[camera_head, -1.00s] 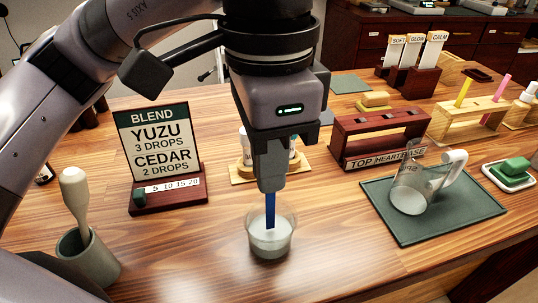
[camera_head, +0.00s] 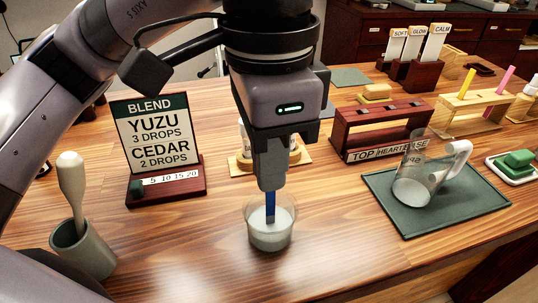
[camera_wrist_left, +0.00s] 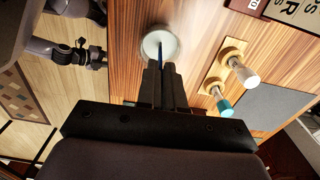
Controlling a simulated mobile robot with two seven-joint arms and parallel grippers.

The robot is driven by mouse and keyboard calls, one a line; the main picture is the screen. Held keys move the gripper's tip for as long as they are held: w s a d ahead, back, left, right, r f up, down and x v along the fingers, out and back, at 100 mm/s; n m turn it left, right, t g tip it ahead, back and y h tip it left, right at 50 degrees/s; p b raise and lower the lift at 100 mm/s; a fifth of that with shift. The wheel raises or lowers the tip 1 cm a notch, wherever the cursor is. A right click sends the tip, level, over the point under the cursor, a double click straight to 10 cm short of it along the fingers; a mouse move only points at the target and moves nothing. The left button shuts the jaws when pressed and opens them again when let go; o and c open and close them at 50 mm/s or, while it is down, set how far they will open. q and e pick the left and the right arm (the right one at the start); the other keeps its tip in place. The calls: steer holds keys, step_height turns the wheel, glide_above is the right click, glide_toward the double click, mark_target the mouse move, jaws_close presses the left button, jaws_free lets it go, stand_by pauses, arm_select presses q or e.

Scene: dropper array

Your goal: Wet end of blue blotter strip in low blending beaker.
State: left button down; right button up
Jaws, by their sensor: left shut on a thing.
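My left gripper (camera_head: 271,182) points straight down over the low beaker and is shut on the blue blotter strip (camera_head: 270,207). The strip hangs upright from the fingertips, with its lower part inside the low clear beaker (camera_head: 271,237). The beaker holds pale, cloudy liquid, and the strip's lower end reaches down to it; whether it is under the surface is hard to tell. In the left wrist view the strip (camera_wrist_left: 161,44) shows as a thin blue line over the round beaker (camera_wrist_left: 147,45). My right gripper is not in view.
A mortar with pestle (camera_head: 84,247) and the blend sign (camera_head: 160,140) stand left. A dark red rack (camera_head: 385,130) stands behind right. The wood in front of the beaker is clear.

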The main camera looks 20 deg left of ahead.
arm_select(q)
steer(key=shift+r+p, duration=2.65)
steer(key=shift+r, duration=0.5)
steer(key=shift+s, duration=0.1)
